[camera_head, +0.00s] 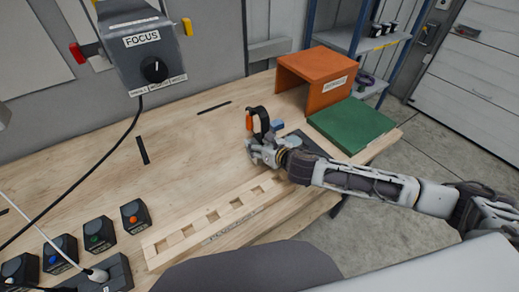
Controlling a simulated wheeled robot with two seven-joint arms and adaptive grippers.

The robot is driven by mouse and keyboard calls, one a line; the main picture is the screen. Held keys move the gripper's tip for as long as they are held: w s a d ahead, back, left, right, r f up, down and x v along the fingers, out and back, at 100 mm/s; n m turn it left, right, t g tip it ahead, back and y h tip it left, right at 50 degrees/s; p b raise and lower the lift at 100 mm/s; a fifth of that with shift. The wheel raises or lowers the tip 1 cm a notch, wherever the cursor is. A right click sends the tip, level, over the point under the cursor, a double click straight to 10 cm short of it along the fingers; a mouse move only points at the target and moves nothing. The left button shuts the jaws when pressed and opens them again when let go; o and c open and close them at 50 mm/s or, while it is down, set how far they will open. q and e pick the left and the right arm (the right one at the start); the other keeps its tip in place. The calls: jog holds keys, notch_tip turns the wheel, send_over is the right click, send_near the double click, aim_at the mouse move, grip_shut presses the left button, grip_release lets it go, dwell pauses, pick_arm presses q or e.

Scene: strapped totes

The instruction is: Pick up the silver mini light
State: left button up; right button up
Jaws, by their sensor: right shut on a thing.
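My right gripper (257,151) is low over the wooden table, right of its middle, with its arm coming in from the right. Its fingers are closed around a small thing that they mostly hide. A silver mini light cannot be clearly told apart from the grey fingers there. A black curved thing with an orange part (250,121) stands right behind the fingers, and I cannot tell whether it touches them. My left gripper is not in view.
A slotted wooden rack (213,229) lies at the table's front. An orange open box (316,78) and a green panel (352,124) are at the right. Several small black button boxes (134,215) stand at the left. A grey FOCUS box (146,57) hangs at the back.

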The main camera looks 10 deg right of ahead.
aim_at(264, 133)
jog(key=shift+c, duration=1.2)
jog(key=shift+r, duration=0.15)
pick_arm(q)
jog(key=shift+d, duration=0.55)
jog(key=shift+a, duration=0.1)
pick_arm(e)
jog(key=shift+w+r, duration=0.1)
jog(key=shift+r, duration=0.7)
notch_tip(264, 133, up, 8)
jog(key=shift+r+p, duration=0.15)
jog(key=shift+p, duration=0.35)
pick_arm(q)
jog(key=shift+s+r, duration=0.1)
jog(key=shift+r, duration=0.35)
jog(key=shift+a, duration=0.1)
pick_arm(e)
jog(key=shift+r, duration=0.1)
